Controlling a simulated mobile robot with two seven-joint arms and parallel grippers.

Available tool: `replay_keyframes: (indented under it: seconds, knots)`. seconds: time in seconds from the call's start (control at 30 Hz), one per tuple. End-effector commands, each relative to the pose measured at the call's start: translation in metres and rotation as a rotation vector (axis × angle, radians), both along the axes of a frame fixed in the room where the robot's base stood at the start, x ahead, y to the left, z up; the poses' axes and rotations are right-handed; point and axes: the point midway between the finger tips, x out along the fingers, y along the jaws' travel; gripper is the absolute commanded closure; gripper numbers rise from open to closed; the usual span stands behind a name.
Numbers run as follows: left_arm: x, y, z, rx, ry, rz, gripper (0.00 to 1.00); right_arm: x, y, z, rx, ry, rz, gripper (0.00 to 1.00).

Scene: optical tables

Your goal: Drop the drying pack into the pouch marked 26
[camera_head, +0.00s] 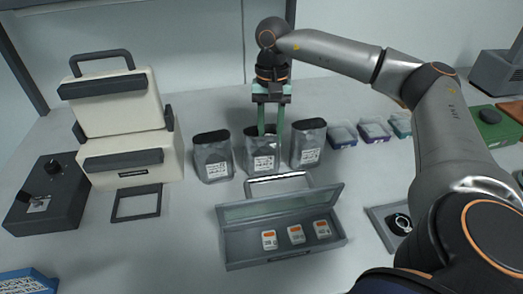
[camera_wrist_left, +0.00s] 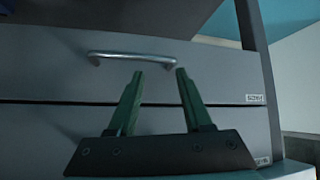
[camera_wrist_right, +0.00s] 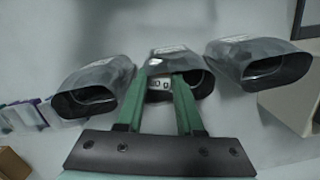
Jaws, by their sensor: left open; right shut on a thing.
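Three grey foil pouches stand in a row in the head view: a left one (camera_head: 213,158), a middle one (camera_head: 261,158) and a right one (camera_head: 308,145). Their white labels are too small to read. My right gripper (camera_head: 270,132) points down with its fingertips at the mouth of the middle pouch. It is shut on a small white drying pack (camera_wrist_right: 158,84), seen in the right wrist view between the fingers, inside the mouth of the middle pouch (camera_wrist_right: 175,58). In the head view the pack is hidden. My left gripper (camera_wrist_left: 157,73) is open and empty in front of a drawer handle.
An open grey case (camera_head: 283,252) in front holds several white packs with orange marks (camera_head: 295,234). A cream-coloured machine (camera_head: 130,155) and a dark box with a knob (camera_head: 45,198) stand at left. Small coloured trays (camera_head: 374,131) lie right of the pouches.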

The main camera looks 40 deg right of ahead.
Motion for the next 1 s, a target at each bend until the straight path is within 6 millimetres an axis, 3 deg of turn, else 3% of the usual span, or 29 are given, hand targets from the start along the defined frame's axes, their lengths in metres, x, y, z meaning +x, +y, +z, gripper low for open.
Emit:
replay_keyframes:
  seconds: [0.17, 0.2, 0.47, 0.77, 0.87, 1.0]
  knots:
    - [0.004, -0.002, 0.006, -0.004, -0.014, -0.003, 0.50, 0.000, 0.000, 0.001, 0.000, 0.000, 0.000, 1.00]
    - [0.004, -0.002, 0.006, -0.004, -0.014, -0.003, 0.50, 0.000, 0.000, 0.001, 0.000, 0.000, 0.000, 0.60]
    - [0.004, 0.001, 0.005, 0.000, -0.011, -0.001, 0.50, 0.000, 0.000, 0.001, 0.000, 0.000, 0.000, 0.30]
    - [0.004, 0.003, 0.003, 0.005, -0.009, 0.002, 0.50, 0.000, 0.000, 0.003, 0.000, 0.000, 0.000, 0.29]
    - [0.003, 0.003, 0.003, 0.005, -0.008, 0.002, 0.50, 0.002, -0.001, 0.011, 0.001, -0.002, -0.001, 0.29]
    - [0.004, 0.004, 0.004, 0.006, -0.009, 0.003, 0.50, 0.004, -0.002, 0.037, 0.002, -0.004, 0.001, 0.29]
